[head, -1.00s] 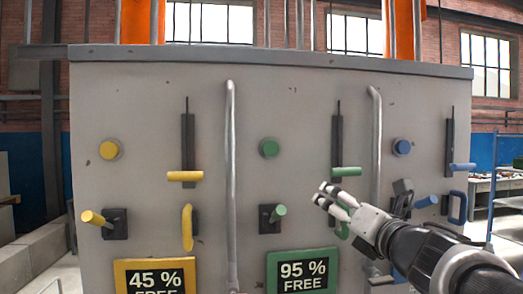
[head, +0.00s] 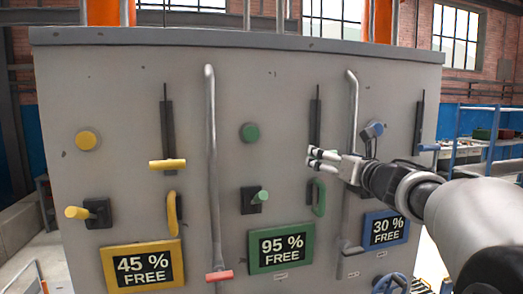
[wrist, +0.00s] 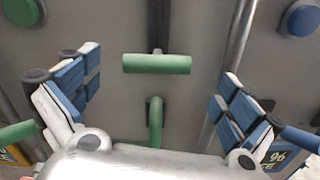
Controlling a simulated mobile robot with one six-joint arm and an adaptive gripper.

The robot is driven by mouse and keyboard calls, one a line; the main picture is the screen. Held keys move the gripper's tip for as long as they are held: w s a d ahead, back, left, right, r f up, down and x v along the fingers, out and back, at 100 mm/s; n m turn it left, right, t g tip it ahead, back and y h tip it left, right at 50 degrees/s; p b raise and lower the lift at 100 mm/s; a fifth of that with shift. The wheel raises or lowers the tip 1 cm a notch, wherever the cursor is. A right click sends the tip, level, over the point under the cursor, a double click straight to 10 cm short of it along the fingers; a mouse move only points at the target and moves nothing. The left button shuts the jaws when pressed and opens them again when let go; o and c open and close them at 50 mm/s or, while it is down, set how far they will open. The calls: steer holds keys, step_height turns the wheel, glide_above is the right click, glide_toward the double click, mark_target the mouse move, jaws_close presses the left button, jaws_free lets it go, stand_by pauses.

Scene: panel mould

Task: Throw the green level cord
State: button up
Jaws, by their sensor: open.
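The green T-shaped cord handle (wrist: 157,63) is a horizontal bar on a dark vertical slot, centred in the wrist view. In the head view my gripper hides it, and only its dark slot (head: 315,122) shows above. My gripper (head: 313,158) is open and empty in front of the handle. In the wrist view its fingers stand left and right of the green bar, apart from it. A green loop handle (head: 318,198) is just below; it also shows in the wrist view (wrist: 155,122).
A green button (head: 250,132) and green lever (head: 260,196) are to the left. A vertical pipe (head: 352,110) runs close right of the green slot, with a blue button (head: 372,131) beyond. Yellow controls, including a T-handle (head: 167,164), are further left.

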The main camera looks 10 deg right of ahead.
steer(key=w+p, duration=0.1)
steer(key=w, duration=0.5)
steer(key=shift+w+a, duration=0.1)
steer(key=shift+a, duration=0.1)
steer(key=shift+c, duration=0.2)
steer(key=c, duration=1.4)
step_height(320, 180, up, 11)
steer(key=p, duration=0.7)
steer(key=shift+f, duration=0.1)
steer(key=shift+c, duration=0.2)
steer(key=o, duration=1.5)
steer(key=shift+f, duration=0.1)
